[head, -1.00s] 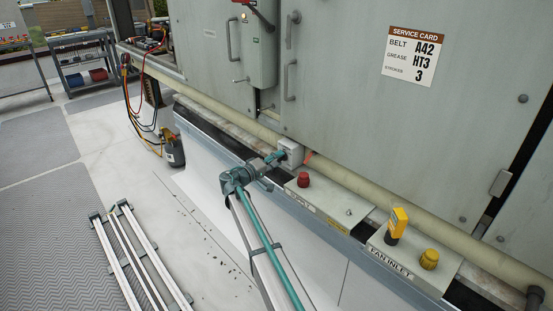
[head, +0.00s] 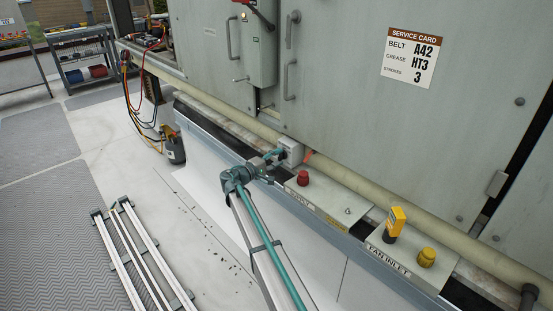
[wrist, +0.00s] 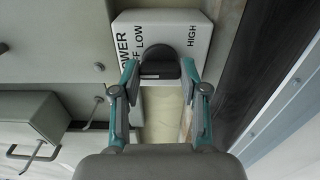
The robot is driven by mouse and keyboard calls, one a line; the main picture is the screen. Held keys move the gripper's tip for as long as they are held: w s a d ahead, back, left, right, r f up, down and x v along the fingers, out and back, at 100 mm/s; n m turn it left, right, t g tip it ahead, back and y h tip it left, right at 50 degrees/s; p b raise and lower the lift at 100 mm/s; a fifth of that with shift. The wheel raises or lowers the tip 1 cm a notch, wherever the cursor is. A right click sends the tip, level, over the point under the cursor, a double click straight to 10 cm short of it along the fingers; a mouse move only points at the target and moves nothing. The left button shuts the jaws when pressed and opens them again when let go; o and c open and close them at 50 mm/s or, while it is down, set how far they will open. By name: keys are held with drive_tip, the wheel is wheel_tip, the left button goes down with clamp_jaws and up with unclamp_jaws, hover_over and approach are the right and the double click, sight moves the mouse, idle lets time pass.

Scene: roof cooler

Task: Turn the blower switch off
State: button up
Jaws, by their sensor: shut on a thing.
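The blower switch is a small pale box (head: 291,152) on the unit's lower ledge in the head view. In the wrist view its white face (wrist: 190,30) reads OFF, LOW and HIGH, with part of the word BLOWER. A black rounded knob (wrist: 158,61) projects from the face, near OFF and LOW. I cannot tell exactly where it points. My gripper (wrist: 159,72) is shut on the knob, with one teal finger on each side. In the head view my gripper (head: 275,155) reaches the box from the front left and hides the knob.
A red button (head: 303,178), a yellow tester (head: 395,221) and a yellow knob (head: 427,257) sit on ledge boxes to the right. A pale pipe (head: 350,177) runs behind the switch. Metal rails (head: 140,255) lie on the floor at left.

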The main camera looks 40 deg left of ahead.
drive_tip(key=o, duration=1.1)
drive_tip(key=shift+o, duration=0.2)
drive_tip(key=shift+s, duration=0.1)
drive_tip(key=s+a, duration=0.1)
drive_tip(key=s, duration=1)
drive_tip(key=shift+s+a, duration=0.3)
drive_tip(key=shift+s, duration=0.1)
